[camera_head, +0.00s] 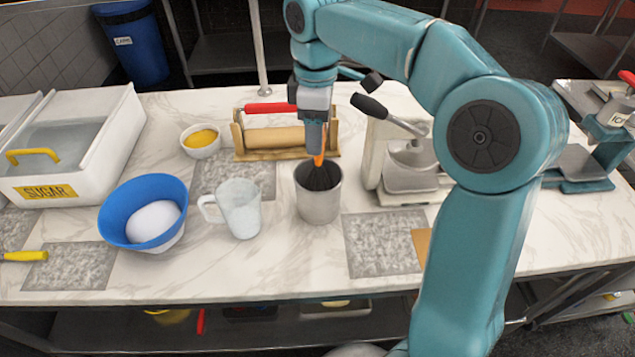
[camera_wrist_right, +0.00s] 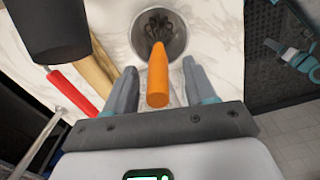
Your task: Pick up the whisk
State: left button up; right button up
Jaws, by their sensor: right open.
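The whisk (camera_head: 318,160) has an orange handle and dark wires. It stands in a grey metal cup (camera_head: 319,205) on the marble counter, handle up. My right gripper (camera_head: 314,146) is above the cup at the handle. In the right wrist view the orange handle of the whisk (camera_wrist_right: 158,75) lies between the two open fingers of my right gripper (camera_wrist_right: 158,88), with visible gaps on both sides. The wires reach into the cup (camera_wrist_right: 178,30). My left gripper is not in view.
Left of the cup stand a glass jug (camera_head: 240,210) and a blue bowl (camera_head: 116,214). The counter front is mostly clear.

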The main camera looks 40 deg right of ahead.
jog(key=shift+s+d+f, duration=0.1)
jog(key=shift+d+f, duration=0.1)
jog(key=shift+f, duration=0.85)
jog(key=shift+a, duration=0.1)
jog(key=shift+c, duration=0.7)
grip_shut()
jog(key=shift+r, duration=0.15)
